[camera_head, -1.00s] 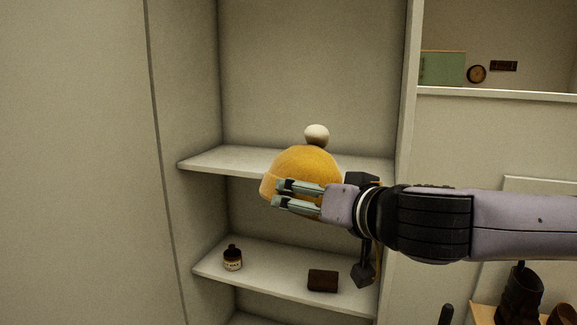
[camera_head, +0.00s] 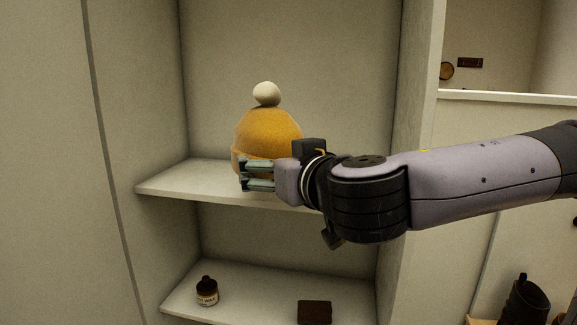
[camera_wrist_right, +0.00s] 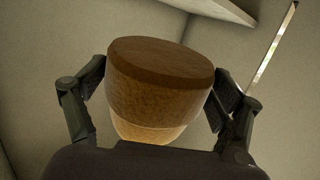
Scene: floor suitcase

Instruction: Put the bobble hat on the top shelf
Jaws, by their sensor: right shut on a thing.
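The bobble hat (camera_head: 266,130) is yellow with a cream pompom on top. My right gripper (camera_head: 258,175) is shut on its lower part and holds it upright. In the head view the hat shows in front of the top shelf (camera_head: 165,184), its lower edge near the shelf's height. I cannot tell whether it is over the shelf board or touching it. In the right wrist view the hat (camera_wrist_right: 160,90) sits between the two fingers (camera_wrist_right: 160,110), one on each side. My left gripper is not in view.
On the lower shelf (camera_head: 240,287) stand a small dark bottle (camera_head: 207,291) and a brown block (camera_head: 314,312). The cabinet's right side panel (camera_head: 412,130) rises beside my arm. The top shelf looks bare left of the hat. A dark boot (camera_head: 524,302) shows at lower right.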

